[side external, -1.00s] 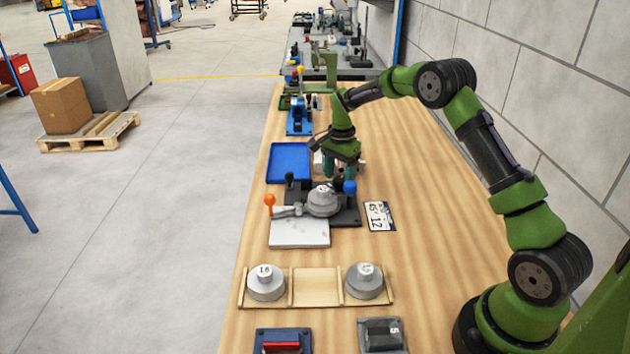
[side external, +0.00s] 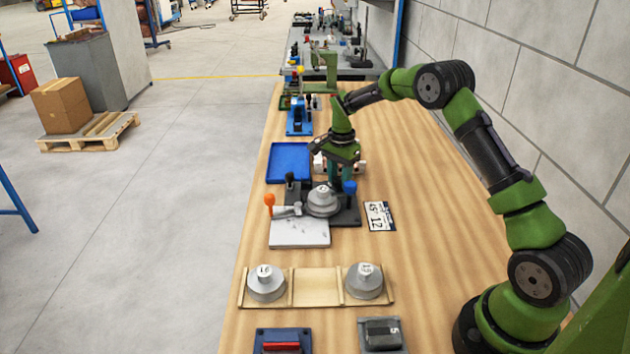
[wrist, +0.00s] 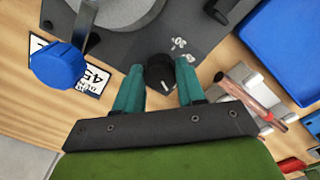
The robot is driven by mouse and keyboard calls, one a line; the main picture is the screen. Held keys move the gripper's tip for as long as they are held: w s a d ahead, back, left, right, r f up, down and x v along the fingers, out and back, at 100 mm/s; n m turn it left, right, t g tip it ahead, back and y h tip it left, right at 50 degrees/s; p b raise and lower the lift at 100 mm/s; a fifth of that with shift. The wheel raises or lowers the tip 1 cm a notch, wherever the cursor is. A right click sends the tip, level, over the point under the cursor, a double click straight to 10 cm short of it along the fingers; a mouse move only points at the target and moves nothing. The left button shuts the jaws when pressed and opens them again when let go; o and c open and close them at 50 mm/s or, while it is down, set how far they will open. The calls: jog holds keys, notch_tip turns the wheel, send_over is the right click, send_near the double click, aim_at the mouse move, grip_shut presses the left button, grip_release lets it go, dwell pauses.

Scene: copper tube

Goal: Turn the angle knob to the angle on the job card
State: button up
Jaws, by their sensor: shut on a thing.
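The black angle knob (wrist: 160,72) is at the centre of the wrist view, on the dark base of the bender (wrist: 205,30). In the side view my gripper (side external: 339,182) is down behind the grey round die (side external: 322,200), and the knob is hidden. The job card (side external: 379,216) lies right of the bender; 45 and 12 seem readable on it.
A blue ball handle (wrist: 58,66) stands close to the left finger. A blue tray (side external: 289,162) and a copper-coloured tube in a holder (wrist: 255,98) are nearby. A wooden rack (side external: 316,285) with two grey dies lies in front. The bench right of the card is clear.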

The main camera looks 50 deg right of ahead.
jog(key=n, duration=0.3)
jog(key=shift+n, duration=0.4)
jog(key=n, duration=0.4)
jog(key=shift+s+d, duration=0.1)
jog(key=n, duration=0.4)
jog(key=shift+d+n, duration=0.1)
jog(key=shift+n, duration=1.7)
jog(key=o, duration=1.1)
jog(key=shift+s, duration=0.1)
jog(key=shift+c, duration=0.2)
